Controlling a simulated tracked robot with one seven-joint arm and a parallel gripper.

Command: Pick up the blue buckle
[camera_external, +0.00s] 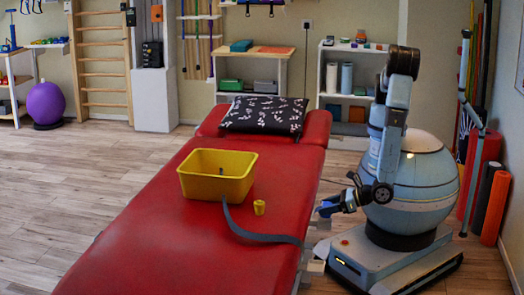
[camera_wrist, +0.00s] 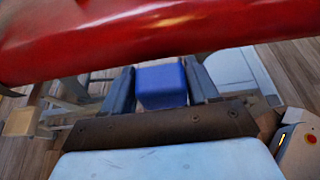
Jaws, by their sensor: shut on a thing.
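The blue buckle (camera_wrist: 162,86) shows in the wrist view as a solid blue block between the two fingers of my gripper (camera_wrist: 161,88). The fingers are shut on its two sides. In the external view my gripper (camera_external: 328,208) is just off the right side of the red treatment table, near the height of its top. The buckle is small there and hard to tell from the fingers. A grey-blue strap (camera_external: 255,236) runs from the yellow bin over the table to its right edge. I cannot tell whether it joins the buckle.
The red treatment table (camera_external: 140,250) fills the middle, its padded edge close in front of my gripper. On it stand a yellow bin (camera_external: 205,188), a small yellow cup (camera_external: 259,207) and a patterned black pillow (camera_external: 264,114). Upright rolls (camera_external: 484,195) stand at the right wall.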

